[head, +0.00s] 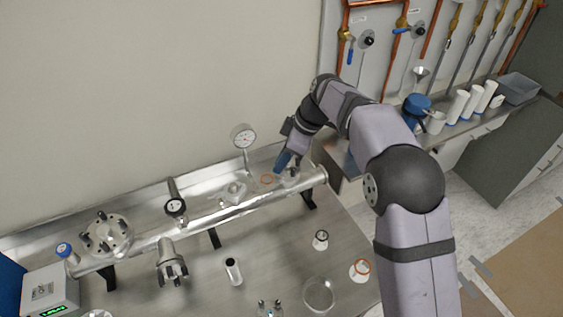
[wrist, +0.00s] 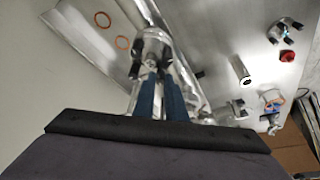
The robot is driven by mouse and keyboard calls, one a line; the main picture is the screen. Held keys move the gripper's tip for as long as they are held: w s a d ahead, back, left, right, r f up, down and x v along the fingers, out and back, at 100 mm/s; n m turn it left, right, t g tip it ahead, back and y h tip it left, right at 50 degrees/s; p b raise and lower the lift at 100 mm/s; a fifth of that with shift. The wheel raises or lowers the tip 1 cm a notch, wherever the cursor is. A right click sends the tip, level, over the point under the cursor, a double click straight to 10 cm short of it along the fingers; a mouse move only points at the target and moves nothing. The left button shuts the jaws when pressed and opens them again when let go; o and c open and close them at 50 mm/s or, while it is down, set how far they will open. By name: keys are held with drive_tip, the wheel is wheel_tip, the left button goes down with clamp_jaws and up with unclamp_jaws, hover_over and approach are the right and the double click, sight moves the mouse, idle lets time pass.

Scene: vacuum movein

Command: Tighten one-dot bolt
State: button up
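My gripper (head: 281,161) is at the right end of the long metal pipe, pointing down beside a metal clamp fitting (head: 292,176). In the wrist view the two blue fingers of my gripper (wrist: 158,82) stand apart with a narrow gap. The metal fitting (wrist: 152,46), with dark bolt ends, lies just past the fingertips. I cannot tell whether a fingertip touches it, and no held object shows clearly between the fingers. No dot mark on a bolt is readable, so I cannot tell which is the one-dot bolt.
The horizontal pipe (head: 150,238) carries a dial gauge (head: 244,136) and a black-topped fitting (head: 175,203). A flange with several dark bolts (head: 106,235) is at left. A copper ring (head: 267,179) lies near my gripper. The front bench holds loose fittings, including a metal cylinder (head: 233,271).

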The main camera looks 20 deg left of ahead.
drive_tip(key=shift+o, duration=0.7)
drive_tip(key=shift+r, duration=0.1)
drive_tip(key=shift+b+v, duration=0.95)
drive_tip(key=shift+v, duration=2.7)
